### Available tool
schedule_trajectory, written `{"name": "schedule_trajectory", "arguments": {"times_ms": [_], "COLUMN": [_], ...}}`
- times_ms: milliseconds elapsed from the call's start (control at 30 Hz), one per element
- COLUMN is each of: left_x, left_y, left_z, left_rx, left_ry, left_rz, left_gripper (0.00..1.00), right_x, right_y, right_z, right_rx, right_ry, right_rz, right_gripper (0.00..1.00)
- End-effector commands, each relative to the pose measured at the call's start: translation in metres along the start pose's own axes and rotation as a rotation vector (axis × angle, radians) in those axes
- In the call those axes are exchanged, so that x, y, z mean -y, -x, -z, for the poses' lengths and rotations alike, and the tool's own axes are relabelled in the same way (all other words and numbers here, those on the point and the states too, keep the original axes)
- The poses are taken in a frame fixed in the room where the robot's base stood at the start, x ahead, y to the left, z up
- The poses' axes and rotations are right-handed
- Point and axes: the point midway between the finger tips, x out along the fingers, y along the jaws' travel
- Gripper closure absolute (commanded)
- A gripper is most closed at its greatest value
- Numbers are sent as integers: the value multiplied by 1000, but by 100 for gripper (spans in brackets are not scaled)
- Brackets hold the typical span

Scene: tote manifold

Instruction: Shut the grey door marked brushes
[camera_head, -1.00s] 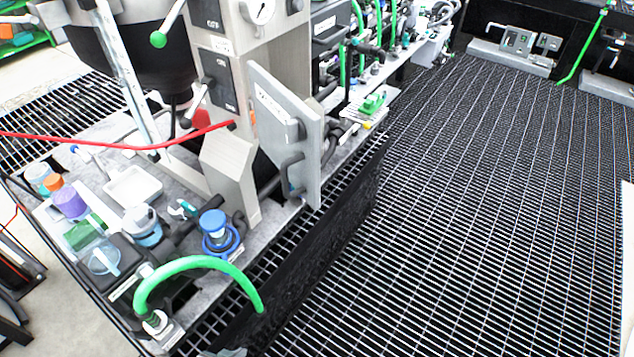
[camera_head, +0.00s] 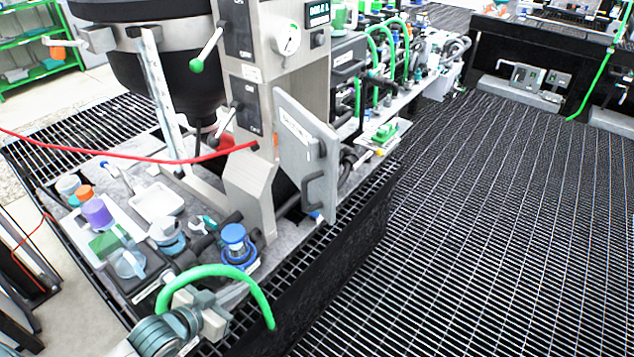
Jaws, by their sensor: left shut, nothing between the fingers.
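The grey door (camera_head: 307,160) stands open, swung out from the grey metal cabinet (camera_head: 252,170) in the middle of the head view. It has a dark bar handle (camera_head: 319,165) on its face and a pale label, too small to read. A dark opening shows beside the door, partly hidden by it. My left gripper (camera_head: 214,324) is at the bottom left, in front of the bench corner. It is shut and empty, well apart from the door, below and to the left of it. My right gripper is not in view.
A green hose (camera_head: 235,273) arches over the bench corner near my left gripper. A blue-capped fitting (camera_head: 236,245), a white tray (camera_head: 157,203) and cups crowd the bench. A red cable (camera_head: 130,157) crosses to the cabinet. The grating floor (camera_head: 480,220) at right is clear.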

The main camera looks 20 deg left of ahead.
Motion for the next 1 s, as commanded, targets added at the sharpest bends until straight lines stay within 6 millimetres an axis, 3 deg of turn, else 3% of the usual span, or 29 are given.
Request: {"name": "schedule_trajectory", "arguments": {"times_ms": [267,400,600,700,833,1000], "left_x": [9,8,-12,-24,-35,-39], "left_y": [18,38,83,103,120,126], "left_z": [65,118,205,234,255,262], "left_rx": [-140,-249,-424,-479,-520,-535], "left_ry": [-30,-51,-77,-81,-82,-79], "left_rz": [-65,-134,-301,-374,-435,-459], "left_gripper": [100,100,100,100,100,100], "right_x": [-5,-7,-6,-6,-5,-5], "right_y": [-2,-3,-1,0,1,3], "right_z": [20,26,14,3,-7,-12], "right_rx": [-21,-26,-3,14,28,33], "right_ry": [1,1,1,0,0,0], "right_rz": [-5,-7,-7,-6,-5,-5], "right_gripper": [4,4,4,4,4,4]}}
